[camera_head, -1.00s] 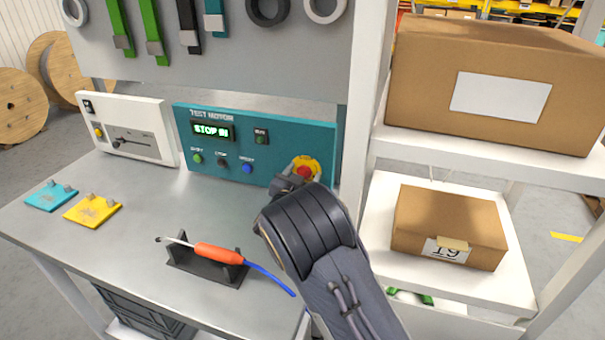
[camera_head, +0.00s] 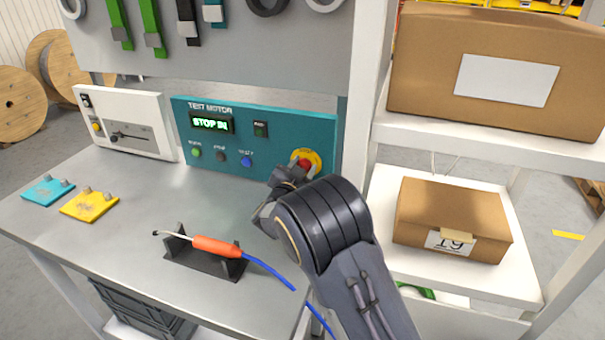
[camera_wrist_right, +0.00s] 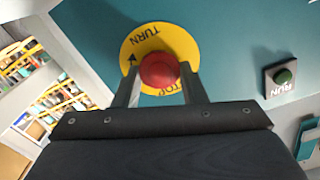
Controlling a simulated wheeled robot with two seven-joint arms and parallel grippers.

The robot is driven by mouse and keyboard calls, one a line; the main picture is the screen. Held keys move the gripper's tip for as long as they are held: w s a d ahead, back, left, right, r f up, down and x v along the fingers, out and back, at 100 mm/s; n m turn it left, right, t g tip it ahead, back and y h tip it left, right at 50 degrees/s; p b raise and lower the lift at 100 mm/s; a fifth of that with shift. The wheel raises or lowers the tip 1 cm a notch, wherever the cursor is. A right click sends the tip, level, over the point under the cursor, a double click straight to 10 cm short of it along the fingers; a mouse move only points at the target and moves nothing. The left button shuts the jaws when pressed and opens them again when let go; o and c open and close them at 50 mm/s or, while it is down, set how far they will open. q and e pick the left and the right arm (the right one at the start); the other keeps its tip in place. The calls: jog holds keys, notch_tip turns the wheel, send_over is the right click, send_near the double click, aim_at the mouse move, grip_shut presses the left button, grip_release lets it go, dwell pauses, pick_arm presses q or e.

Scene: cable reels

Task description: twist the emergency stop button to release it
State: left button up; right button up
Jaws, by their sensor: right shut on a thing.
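The red emergency stop button (camera_wrist_right: 159,69) sits on a yellow round plate (camera_wrist_right: 136,46) marked TURN and STOP, in the right wrist view. In the head view the button (camera_head: 304,164) is at the right end of the teal TEST MOTOR panel (camera_head: 290,135), partly hidden by my gripper. My left gripper is not in view.
An orange-handled tool (camera_head: 216,246) with a blue cable lies in a black holder on the grey bench. A white panel (camera_head: 128,124) and two small plates, teal (camera_head: 45,190) and yellow (camera_head: 92,206), are to the left. Cardboard boxes (camera_head: 455,215) stand on shelves to the right.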

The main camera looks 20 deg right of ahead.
jog(key=m+b, duration=0.1)
jog(key=b, duration=0.1)
jog(key=m+b, duration=0.3)
jog(key=b, duration=0.1)
jog(key=shift+f+m, duration=0.25)
jog(key=shift+m, duration=0.05)
jog(key=shift+s+d+r+m+b, duration=0.1)
jog(key=shift+r+m+b, duration=0.1)
jog(key=shift+m+b, duration=0.85)
jog(key=o, duration=1)
jog(key=v, duration=0.7)
jog(key=shift+s+a+b, duration=0.25)
jog(key=shift+s+b, duration=0.05)
jog(key=shift+b, duration=0.1)
